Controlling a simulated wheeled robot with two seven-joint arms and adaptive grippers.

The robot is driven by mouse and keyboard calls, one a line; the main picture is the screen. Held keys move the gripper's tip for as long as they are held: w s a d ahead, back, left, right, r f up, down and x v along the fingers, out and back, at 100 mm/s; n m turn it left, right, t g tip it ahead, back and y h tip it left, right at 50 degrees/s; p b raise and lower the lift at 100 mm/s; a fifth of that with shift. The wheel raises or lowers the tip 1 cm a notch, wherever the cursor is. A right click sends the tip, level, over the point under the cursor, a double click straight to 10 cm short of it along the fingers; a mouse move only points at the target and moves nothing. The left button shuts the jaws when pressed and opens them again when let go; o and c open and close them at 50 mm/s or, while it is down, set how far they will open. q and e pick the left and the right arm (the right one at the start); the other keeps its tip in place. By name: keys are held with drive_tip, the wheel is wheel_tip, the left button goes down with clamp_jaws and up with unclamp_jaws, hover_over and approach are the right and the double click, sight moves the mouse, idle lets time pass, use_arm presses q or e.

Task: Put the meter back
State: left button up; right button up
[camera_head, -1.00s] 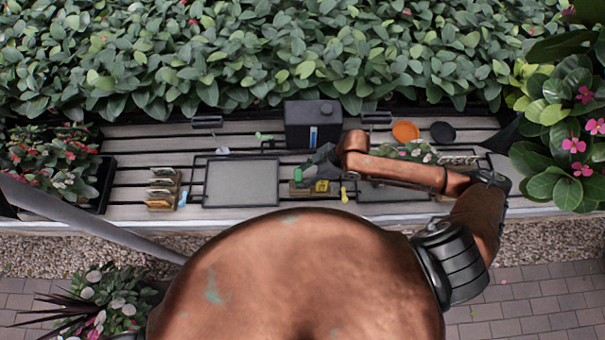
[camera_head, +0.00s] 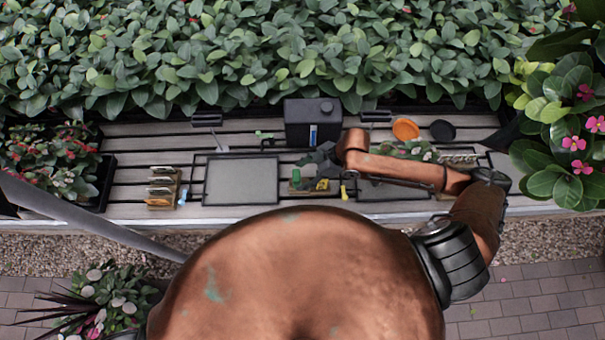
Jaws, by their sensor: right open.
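A small wooden block (camera_head: 307,189) sits at the middle of the slatted bench, with a green upright piece (camera_head: 297,177) at its left and a yellow-and-dark piece (camera_head: 322,185) at its right. I cannot tell for certain which piece is the meter. My right gripper (camera_head: 308,166) is open just behind and above the block, its dark fingers pointing left. It looks clear of the green piece, but touching or apart is hard to tell at this size. My left gripper is not in view.
A black box (camera_head: 313,126) stands behind my gripper. A grey tray (camera_head: 241,180) lies left of the block, and a wooden rack (camera_head: 163,187) farther left. A yellow tool (camera_head: 344,191) lies to the right. Orange (camera_head: 405,129) and black discs (camera_head: 442,131) lie at the back right.

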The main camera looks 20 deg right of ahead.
drive_tip(key=v, duration=1.2)
